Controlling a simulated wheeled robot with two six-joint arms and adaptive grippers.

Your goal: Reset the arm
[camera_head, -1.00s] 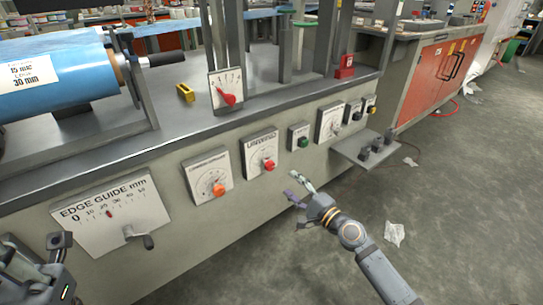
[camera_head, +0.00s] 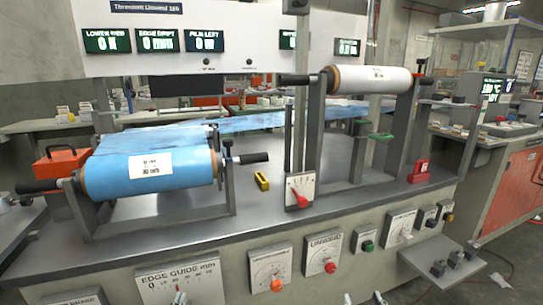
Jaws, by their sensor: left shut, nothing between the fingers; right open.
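Only the tips of my grippers show, at the bottom edge of the head view. My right gripper (camera_head: 362,299) has two pale fingertips set apart, open and empty, below the row of knobs on the machine front. My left gripper (camera_head: 179,298) shows as a small pale tip in front of the edge guide panel (camera_head: 205,279); it is shut on nothing. Both hands and arms are otherwise out of the picture.
A small shelf (camera_head: 425,262) juts out at right. Display screens stand behind.

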